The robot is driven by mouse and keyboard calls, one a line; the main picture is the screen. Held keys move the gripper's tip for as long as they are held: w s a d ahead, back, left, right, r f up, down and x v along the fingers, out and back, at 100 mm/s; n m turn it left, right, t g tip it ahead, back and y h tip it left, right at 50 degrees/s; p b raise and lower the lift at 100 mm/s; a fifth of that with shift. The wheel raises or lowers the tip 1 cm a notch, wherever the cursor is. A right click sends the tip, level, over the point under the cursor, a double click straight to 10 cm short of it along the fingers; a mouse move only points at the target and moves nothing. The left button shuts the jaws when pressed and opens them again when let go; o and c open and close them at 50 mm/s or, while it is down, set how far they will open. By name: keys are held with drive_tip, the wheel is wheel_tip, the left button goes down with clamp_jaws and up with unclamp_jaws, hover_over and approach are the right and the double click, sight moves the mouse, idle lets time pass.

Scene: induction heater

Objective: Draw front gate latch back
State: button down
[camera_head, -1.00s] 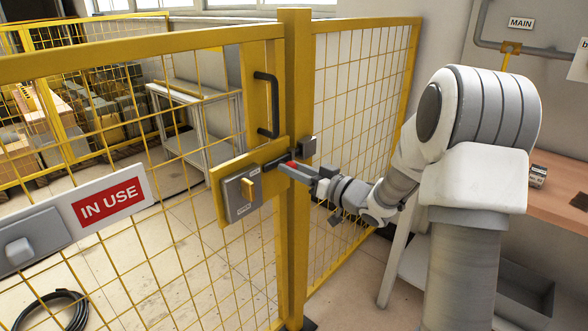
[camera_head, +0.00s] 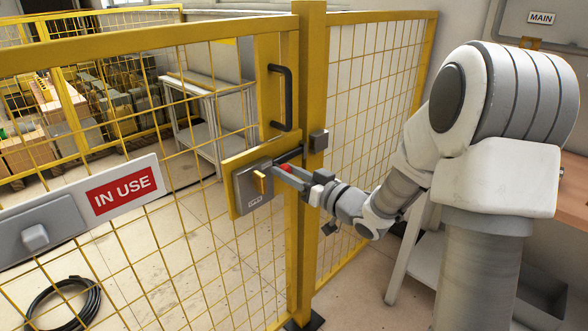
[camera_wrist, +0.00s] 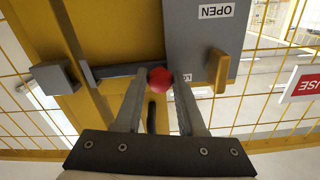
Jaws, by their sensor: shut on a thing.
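The front gate's latch has a dark sliding bolt (camera_wrist: 117,71) with a round red knob (camera_wrist: 160,80). It runs across a yellow plate (camera_head: 236,203) beside a grey lock box (camera_head: 254,190) that has an upright yellow tab and a label reading OPEN in the wrist view. My gripper (camera_head: 283,170) is shut on the red knob, one finger on each side in the wrist view. The knob is close to the grey box. A grey keeper block (camera_wrist: 53,77) sits on the post, and a small gap shows between it and the bolt's end.
A black gate handle (camera_head: 283,97) is above the latch. The yellow post (camera_head: 311,60) stands just right of it. A red IN USE sign (camera_head: 123,190) hangs on the mesh at the left. A black cable coil (camera_head: 65,303) lies on the floor behind the mesh.

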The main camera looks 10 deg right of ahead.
drive_tip(key=shift+s+a, duration=0.1)
drive_tip(key=shift+a, duration=0.2)
drive_tip(key=c, duration=0.6)
unclamp_jaws()
drive_tip(key=shift+d, duration=0.1)
drive_tip(key=p+v, duration=0.2)
drive_tip(key=v, duration=1.5)
drive_tip(key=shift+s+p, duration=0.15)
drive_tip(key=shift+p, duration=0.15)
